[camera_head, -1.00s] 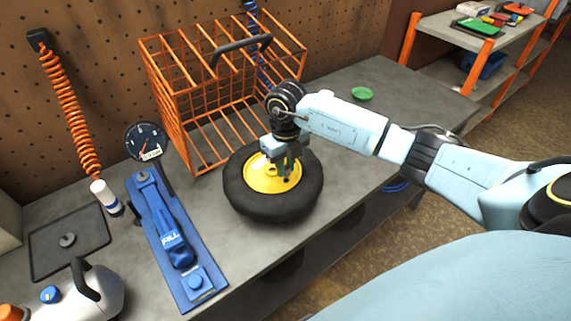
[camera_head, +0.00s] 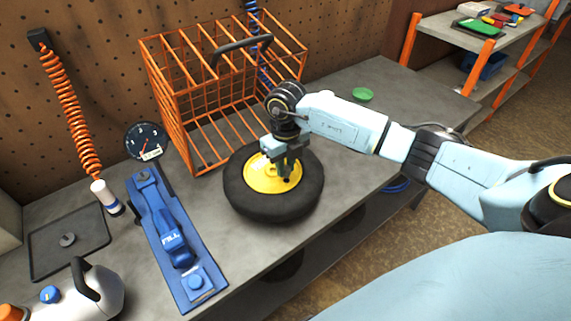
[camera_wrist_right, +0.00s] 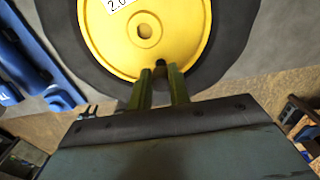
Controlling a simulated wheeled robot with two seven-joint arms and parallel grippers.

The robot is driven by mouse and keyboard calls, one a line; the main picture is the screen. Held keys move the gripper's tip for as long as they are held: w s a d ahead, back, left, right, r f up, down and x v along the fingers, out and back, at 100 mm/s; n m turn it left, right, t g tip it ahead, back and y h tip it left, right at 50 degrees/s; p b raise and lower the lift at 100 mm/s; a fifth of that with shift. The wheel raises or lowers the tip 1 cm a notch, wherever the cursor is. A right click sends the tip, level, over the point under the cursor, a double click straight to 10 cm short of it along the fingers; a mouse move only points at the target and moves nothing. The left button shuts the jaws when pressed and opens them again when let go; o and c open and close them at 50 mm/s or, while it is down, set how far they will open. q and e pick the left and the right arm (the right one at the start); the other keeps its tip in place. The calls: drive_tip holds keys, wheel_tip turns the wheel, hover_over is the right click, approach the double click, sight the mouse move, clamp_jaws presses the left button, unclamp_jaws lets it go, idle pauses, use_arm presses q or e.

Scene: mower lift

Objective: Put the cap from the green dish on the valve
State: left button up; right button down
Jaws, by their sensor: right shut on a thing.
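The wheel (camera_head: 300,203), a black tyre with a yellow hub (camera_head: 258,176), lies flat on the bench in the head view. My right gripper (camera_head: 288,173) points down over the right part of the hub. In the right wrist view its two fingers (camera_wrist_right: 161,84) are closed at the rim's edge around a small dark piece (camera_wrist_right: 160,70), which looks like the cap. The valve is hidden by the fingers, so I cannot tell whether the cap touches it. The green dish (camera_head: 362,95) is at the back right and looks empty. My left gripper is not in view.
An orange wire cage (camera_head: 190,100) stands behind the wheel. A dark tray (camera_head: 40,245) and a silver canister (camera_head: 95,295) are further left. The bench right of the wheel is clear.

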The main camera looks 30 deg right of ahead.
drive_tip(key=shift+f+b, duration=0.9)
drive_tip(key=shift+f, duration=0.35)
idle(0.3)
drive_tip(key=c, duration=1.2)
unclamp_jaws()
drive_tip(key=shift+c, duration=0.2)
drive_tip(key=shift+o, duration=0.5)
drive_tip(key=shift+o, duration=1.2)
drive_tip(key=shift+r, duration=0.15)
drive_tip(key=shift+r+p, duration=2.9)
drive_tip(key=shift+r, duration=0.75)
